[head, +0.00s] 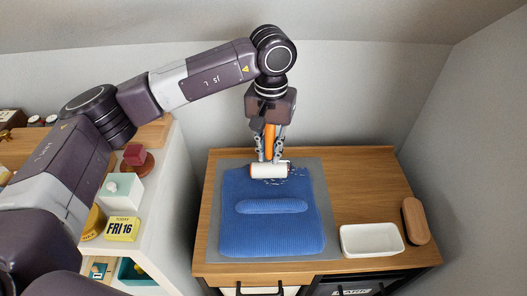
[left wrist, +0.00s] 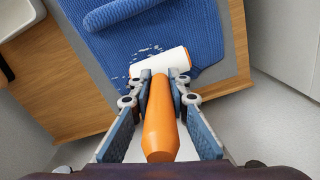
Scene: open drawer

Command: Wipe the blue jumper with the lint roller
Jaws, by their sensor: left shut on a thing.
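The blue jumper (head: 270,225) lies folded on a grey mat on the wooden cabinet top, with a folded sleeve band across its middle. My left gripper (head: 269,155) is shut on the orange handle of the lint roller (head: 265,170), above the jumper's far edge. The white roller head is over the far part of the jumper; I cannot tell if it touches. White lint specks lie around the roller, and they also show in the left wrist view beside the roller head (left wrist: 162,64). My right gripper is not in view.
The grey mat (head: 212,225) borders the jumper. A white tray (head: 371,240) and a wooden-backed brush (head: 414,221) stand to the right. A white shelf unit at left holds a yellow FRI 16 calendar (head: 122,229) and small boxes. Walls stand behind and right.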

